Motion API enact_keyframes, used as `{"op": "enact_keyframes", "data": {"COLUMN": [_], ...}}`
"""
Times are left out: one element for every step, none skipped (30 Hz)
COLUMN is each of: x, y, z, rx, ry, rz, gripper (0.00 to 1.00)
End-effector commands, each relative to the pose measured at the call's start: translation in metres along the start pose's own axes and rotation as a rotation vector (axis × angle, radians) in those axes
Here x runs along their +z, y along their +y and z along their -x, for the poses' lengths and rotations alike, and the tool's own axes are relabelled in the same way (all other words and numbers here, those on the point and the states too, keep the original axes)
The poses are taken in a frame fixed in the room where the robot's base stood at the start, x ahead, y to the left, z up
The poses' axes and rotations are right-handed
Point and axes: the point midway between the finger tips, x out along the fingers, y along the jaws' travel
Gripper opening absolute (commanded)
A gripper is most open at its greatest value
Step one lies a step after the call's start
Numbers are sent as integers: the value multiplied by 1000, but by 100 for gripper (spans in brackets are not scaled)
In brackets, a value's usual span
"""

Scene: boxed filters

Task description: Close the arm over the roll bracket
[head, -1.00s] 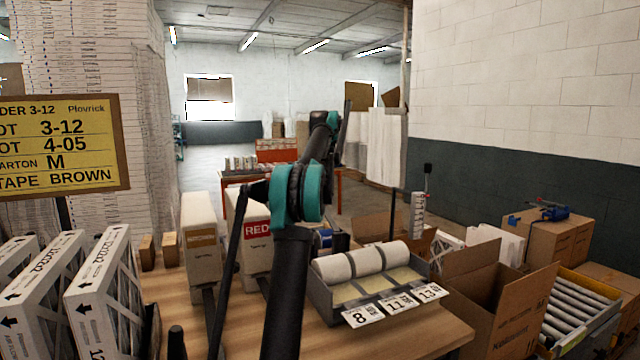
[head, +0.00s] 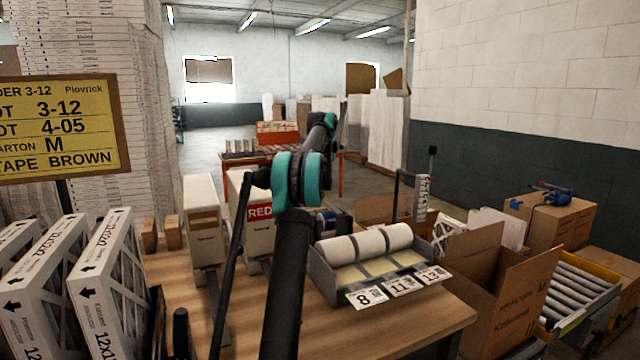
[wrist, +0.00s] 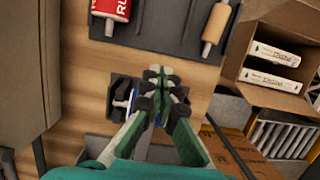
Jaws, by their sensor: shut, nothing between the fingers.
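My gripper (wrist: 160,76) points down over the bench with its fingertips together and nothing between them. Below it in the wrist view is a small black bracket (wrist: 120,88) with a white part in it and a patch of blue at the fingers; I take this to be the roll bracket. The fingers cover part of it, so the position of its hinged arm cannot be told. In the head view a blue-marked roll (head: 330,222) shows just right of my arm, which hides my gripper and most of that spot.
A grey tray (head: 322,277) of white rolls with number cards stands to the right. Tan boxes (head: 205,235) stand left. A dark board (wrist: 160,35) carries a red roll (wrist: 110,14) and a brown roll (wrist: 216,25). An open carton (head: 490,300) and roller conveyor (head: 578,295) lie right.

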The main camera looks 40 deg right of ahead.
Motion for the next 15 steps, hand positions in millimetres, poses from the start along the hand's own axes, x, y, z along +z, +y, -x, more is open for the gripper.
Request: {"op": "enact_keyframes", "data": {"x": [0, 0, 0, 0, 0, 0, 0, 0, 0, 0, 0, 0, 0, 0, 0], "y": [0, 0, 0, 0, 0, 0, 0, 0, 0, 0, 0, 0, 0, 0, 0], "z": [0, 0, 0, 0, 0, 0, 0, 0, 0, 0, 0, 1, 2, 4, 7], "rx": [0, 0, 0, 0, 0, 0, 0, 0, 0, 0, 0, 0, 0, 0, 0], "ry": [0, 0, 0, 0, 0, 0, 0, 0, 0, 0, 0, 0, 0, 0, 0], "rz": [0, 0, 0, 0, 0, 0, 0, 0, 0, 0, 0, 0, 0, 0, 0], "gripper": [0, 0, 0, 0, 0, 0, 0, 0, 0, 0, 0, 0, 0, 0, 0]}}
